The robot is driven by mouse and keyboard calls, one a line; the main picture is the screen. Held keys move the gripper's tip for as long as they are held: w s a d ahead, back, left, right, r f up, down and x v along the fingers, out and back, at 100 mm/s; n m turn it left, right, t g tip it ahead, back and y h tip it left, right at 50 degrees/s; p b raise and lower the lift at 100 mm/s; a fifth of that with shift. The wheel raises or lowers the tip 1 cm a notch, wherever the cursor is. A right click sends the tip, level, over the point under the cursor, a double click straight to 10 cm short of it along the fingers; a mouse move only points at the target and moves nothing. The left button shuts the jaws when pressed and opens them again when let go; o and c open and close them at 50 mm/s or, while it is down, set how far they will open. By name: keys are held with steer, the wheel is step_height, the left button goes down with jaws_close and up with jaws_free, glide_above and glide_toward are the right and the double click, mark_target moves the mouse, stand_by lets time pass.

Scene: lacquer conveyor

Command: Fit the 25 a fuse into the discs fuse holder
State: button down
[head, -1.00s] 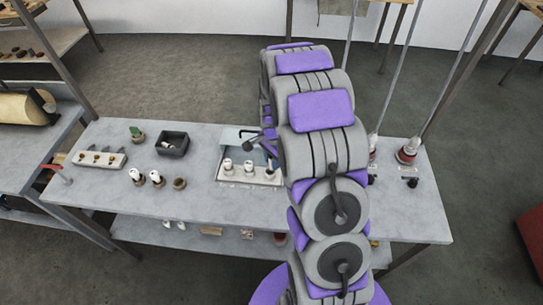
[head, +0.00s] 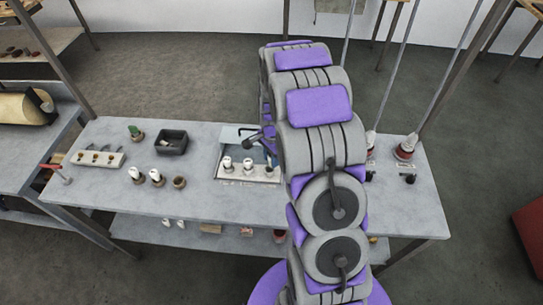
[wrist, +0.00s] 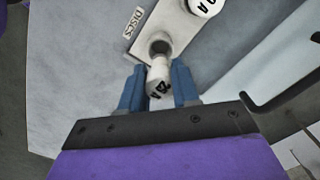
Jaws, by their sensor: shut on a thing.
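My gripper (wrist: 159,92) is shut on a white fuse (wrist: 158,76) between its two blue fingers in the wrist view. Dark characters show on the fuse, partly cut off, so I cannot read its full rating. Just beyond it is the round dark socket (wrist: 160,47) of the pale fuse holder, beside a label reading DISCS (wrist: 133,22). The fuse's far end is close to this socket; I cannot tell whether it touches. Another white fuse (wrist: 204,5) stands in the same holder strip. In the head view my arm hides most of the gripper.
The holder strip (head: 230,178) sits on the grey table with white fuses in it.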

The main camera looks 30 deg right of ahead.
mark_target(270, 165)
steer(key=shift+a, duration=0.25)
steer(key=shift+a+p, duration=0.1)
steer(key=shift+p, duration=0.25)
stand_by(0.7)
steer(key=shift+f, duration=1.6)
steer(key=c, duration=0.8)
jaws_free()
steer(key=shift+o, duration=0.2)
steer(key=shift+r, duration=0.1)
step_height(270, 165, up, 17)
steer(key=p, duration=0.2)
steer(key=shift+d, duration=0.35)
steer(key=shift+a, duration=0.1)
